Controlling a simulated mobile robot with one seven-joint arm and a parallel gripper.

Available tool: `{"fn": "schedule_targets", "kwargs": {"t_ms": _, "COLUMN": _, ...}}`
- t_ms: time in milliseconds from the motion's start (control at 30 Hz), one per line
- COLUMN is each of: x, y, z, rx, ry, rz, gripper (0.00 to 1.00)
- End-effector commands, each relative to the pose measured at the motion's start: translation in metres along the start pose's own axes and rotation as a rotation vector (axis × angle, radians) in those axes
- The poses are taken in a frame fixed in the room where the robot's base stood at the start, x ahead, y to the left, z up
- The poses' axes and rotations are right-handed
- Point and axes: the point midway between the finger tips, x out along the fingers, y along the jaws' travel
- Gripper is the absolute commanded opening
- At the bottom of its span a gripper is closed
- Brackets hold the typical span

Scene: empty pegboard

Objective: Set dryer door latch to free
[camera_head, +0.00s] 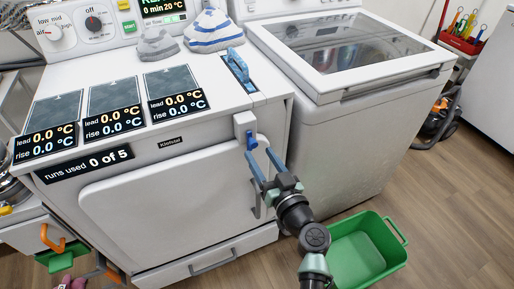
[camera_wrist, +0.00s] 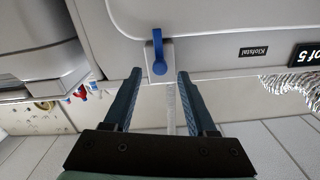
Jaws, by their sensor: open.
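The dryer (camera_head: 130,175) is a white front-loader with a shut-looking door (camera_head: 175,205) on its front. The blue door latch (camera_head: 251,141) sits on a small white block at the door's upper right corner. In the head view the lever hangs down. My gripper (camera_head: 263,158) is open and empty, just in front of and a little below the latch. In the wrist view its fingertips (camera_wrist: 159,77) straddle the latch's line, apart from it.
A grey door handle (camera_head: 257,200) is partly behind my gripper. A white washer (camera_head: 345,120) stands close on the right. A green tub (camera_head: 365,255) is on the floor below. Open floor lies to the right.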

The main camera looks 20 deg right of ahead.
Motion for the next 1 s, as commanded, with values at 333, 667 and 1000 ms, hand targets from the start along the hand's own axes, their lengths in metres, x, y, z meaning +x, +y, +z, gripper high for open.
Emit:
{"fn": "schedule_targets", "kwargs": {"t_ms": 333, "x": 0.029, "y": 0.0, "z": 0.0, "rx": 0.0, "ry": 0.0, "rz": 0.0, "gripper": 0.57}}
{"fn": "schedule_targets", "kwargs": {"t_ms": 667, "x": 0.03, "y": 0.0, "z": 0.0, "rx": 0.0, "ry": 0.0, "rz": 0.0, "gripper": 0.44}}
{"fn": "schedule_targets", "kwargs": {"t_ms": 1000, "x": 0.029, "y": 0.0, "z": 0.0, "rx": 0.0, "ry": 0.0, "rz": 0.0, "gripper": 0.0}}
